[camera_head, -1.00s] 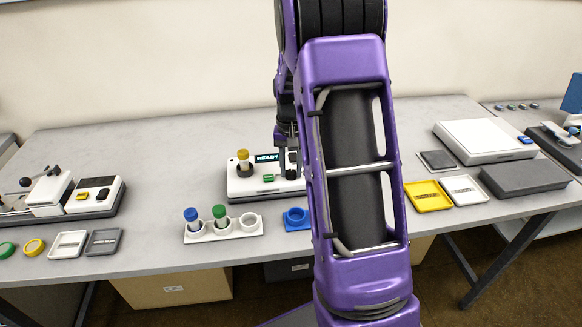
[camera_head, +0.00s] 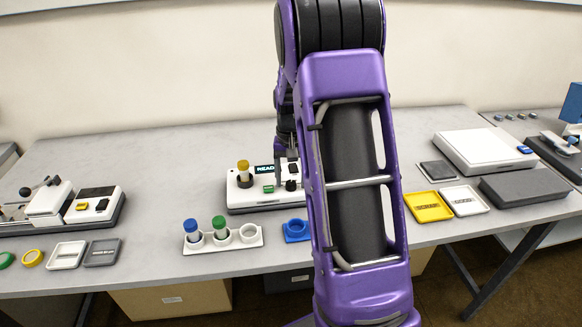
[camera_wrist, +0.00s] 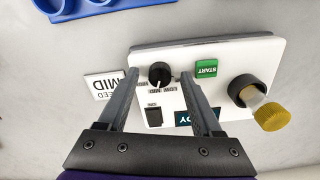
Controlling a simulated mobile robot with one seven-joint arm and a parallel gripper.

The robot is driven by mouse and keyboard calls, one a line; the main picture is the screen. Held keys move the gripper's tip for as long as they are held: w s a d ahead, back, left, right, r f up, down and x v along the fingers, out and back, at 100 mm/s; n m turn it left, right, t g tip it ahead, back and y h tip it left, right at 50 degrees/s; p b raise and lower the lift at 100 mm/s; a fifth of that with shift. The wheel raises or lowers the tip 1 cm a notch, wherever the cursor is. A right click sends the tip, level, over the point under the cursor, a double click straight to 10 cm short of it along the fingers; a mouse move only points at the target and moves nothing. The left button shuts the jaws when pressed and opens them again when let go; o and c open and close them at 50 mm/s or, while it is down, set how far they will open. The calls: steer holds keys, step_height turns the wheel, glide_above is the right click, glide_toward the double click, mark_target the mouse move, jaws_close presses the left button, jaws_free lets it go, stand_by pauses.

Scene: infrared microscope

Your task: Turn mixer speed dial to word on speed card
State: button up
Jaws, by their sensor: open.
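The white mixer (camera_head: 240,200) stands mid-table in the head view, partly hidden by my arm. In the wrist view, the mixer (camera_wrist: 225,50) shows its black speed dial (camera_wrist: 159,73) with small words printed beside it, partly unreadable; one looks like MID. The speed card (camera_wrist: 104,87) lies beside the mixer and reads MID, partly covered by a finger. My gripper (camera_wrist: 158,75) is open, its two fingers on either side of the dial and apart from it as far as I can tell. In the head view my gripper (camera_head: 287,165) is largely hidden.
The mixer also has a green START button (camera_wrist: 206,68), a black switch (camera_wrist: 154,116), a display (camera_wrist: 197,122) and a yellow-capped tube (camera_wrist: 270,114) in a black holder. A white rack (camera_head: 222,238) with blue- and green-capped tubes and a blue holder (camera_head: 296,230) stand in front.

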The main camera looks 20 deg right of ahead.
mark_target(291, 183)
step_height(291, 183, up, 17)
steer(key=p, duration=0.1)
steer(key=shift+r+p, duration=0.15)
steer(key=shift+p, duration=0.15)
stand_by(0.4)
